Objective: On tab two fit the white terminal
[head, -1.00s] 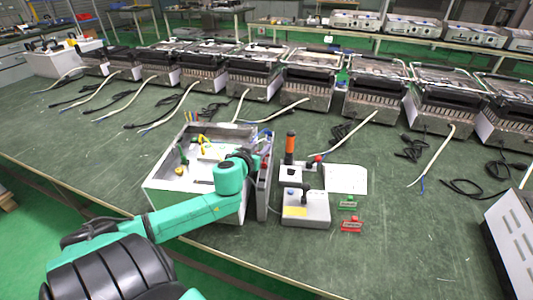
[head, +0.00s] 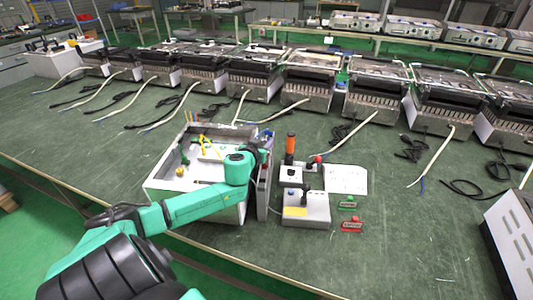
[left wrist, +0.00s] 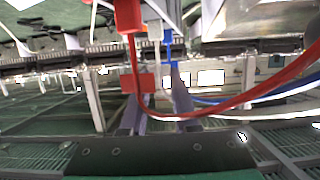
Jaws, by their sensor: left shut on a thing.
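My left arm reaches across the open heater housing (head: 165,193), and my left gripper (head: 262,150) is at the housing's right side, small and partly hidden in the head view. In the left wrist view, the fingers of my left gripper (left wrist: 157,88) point up and are shut, seemingly on the white terminal (left wrist: 154,28) with its white wire. A red terminal (left wrist: 127,16) on a red wire is to its left. A blue terminal (left wrist: 168,42) on a blue wire is close on its right. I cannot make out tab two or whether the white terminal touches it.
A grey device (head: 306,209) and an orange-handled tool (head: 290,147) stand right of the housing. A white sheet (head: 345,179), a green clip (head: 348,203) and a red clip (head: 351,224) lie beyond. Several heaters line the back.

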